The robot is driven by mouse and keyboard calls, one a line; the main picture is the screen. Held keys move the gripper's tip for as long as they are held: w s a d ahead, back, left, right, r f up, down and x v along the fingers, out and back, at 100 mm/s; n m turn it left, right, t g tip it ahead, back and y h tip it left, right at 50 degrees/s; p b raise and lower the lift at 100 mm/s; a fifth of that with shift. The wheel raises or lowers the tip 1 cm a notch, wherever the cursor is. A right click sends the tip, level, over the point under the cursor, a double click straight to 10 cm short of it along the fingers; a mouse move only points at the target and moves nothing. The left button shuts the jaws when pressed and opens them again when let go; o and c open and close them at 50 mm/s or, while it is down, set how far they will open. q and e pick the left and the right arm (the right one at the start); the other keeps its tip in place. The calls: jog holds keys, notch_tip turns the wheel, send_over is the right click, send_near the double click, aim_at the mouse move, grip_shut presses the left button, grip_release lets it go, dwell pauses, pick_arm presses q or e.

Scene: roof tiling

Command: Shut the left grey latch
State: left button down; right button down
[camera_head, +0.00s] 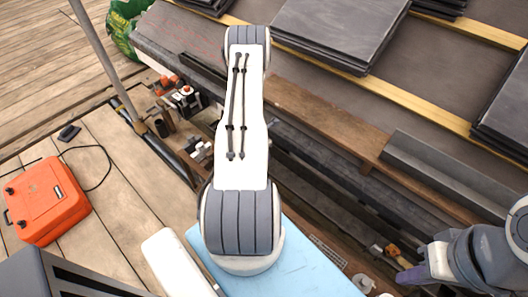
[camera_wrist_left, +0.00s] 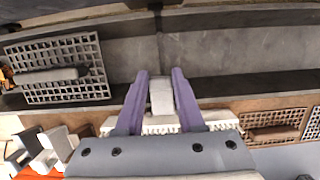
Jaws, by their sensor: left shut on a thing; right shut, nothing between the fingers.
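In the left wrist view my left gripper (camera_wrist_left: 160,78) has its two purple fingers closed on either side of a small pale grey block. This block looks like the left grey latch (camera_wrist_left: 162,98), but its mount is partly hidden by the gripper. A dark, narrow upright seam or bar stands just beyond the fingertips. In the head view my left arm crosses the middle and hides its own gripper and the latch. My right gripper (camera_head: 411,275) is at the lower right of the head view, shut and empty, with purple fingertips.
A perforated grey tray (camera_wrist_left: 35,95) and a brown grid (camera_wrist_left: 272,137) flank the left gripper. Stacked dark slates (camera_head: 335,28) lie on the roof battens. An orange case (camera_head: 45,200) stands on planks at the left. A pale blue surface (camera_head: 310,275) lies below my arm.

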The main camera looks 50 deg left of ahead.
dwell(0.3)
pick_arm(q)
jog(key=c, duration=0.5)
grip_release()
jog(key=p+v, duration=0.4)
jog(key=v, duration=0.6)
jog(key=shift+r, duration=0.2)
